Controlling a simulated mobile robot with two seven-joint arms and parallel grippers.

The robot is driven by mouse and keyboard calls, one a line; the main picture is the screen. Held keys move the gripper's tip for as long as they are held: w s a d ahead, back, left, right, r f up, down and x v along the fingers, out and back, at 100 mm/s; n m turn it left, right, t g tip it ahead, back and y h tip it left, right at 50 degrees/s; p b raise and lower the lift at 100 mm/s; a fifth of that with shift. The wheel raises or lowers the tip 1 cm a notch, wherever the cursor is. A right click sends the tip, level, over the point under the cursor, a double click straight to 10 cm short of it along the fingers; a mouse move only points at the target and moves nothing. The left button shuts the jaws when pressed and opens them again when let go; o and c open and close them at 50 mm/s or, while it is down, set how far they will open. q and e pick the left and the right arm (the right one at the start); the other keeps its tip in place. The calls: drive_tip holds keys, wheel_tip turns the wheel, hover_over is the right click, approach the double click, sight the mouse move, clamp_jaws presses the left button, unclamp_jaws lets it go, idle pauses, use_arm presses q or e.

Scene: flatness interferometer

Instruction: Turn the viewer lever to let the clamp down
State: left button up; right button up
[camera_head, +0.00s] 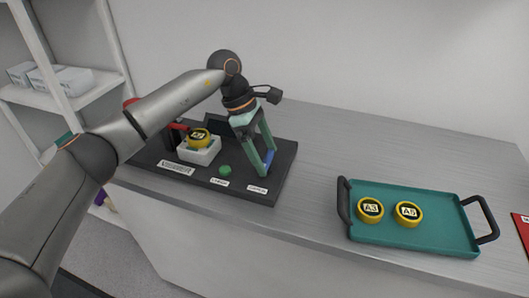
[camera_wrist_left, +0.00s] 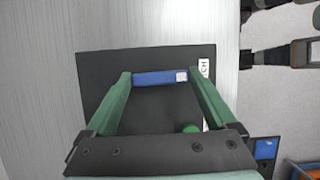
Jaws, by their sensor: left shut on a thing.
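The viewer (camera_head: 235,192) is a dark flat base on the counter. Its blue lever (camera_head: 270,158) is at the right end. My left gripper (camera_head: 266,163) reaches down from above with green fingers, shut on the lever. In the left wrist view the lever (camera_wrist_left: 160,78) spans between the fingertips. A yellow-rimmed round piece (camera_head: 200,136) sits on a white block (camera_head: 199,154) at the base's left part. A red arm (camera_head: 180,127), perhaps the clamp, is beside the piece; whether it touches cannot be told. My right gripper is not in view.
A green button (camera_head: 225,170) is on the base, left of the lever. A teal tray (camera_head: 430,235) with black handles holds two yellow round pieces, A3 (camera_head: 370,209) and A5 (camera_head: 408,213). The counter (camera_head: 325,150) between base and tray is clear. A shelf (camera_head: 70,95) stands at left.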

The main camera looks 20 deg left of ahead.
use_arm(q)
drive_tip(key=shift+w+r, duration=0.1)
drive_tip(key=o, duration=1.1)
drive_tip(key=shift+c, duration=0.2)
drive_tip(key=v, duration=1.2)
drive_tip(key=shift+r, duration=0.3)
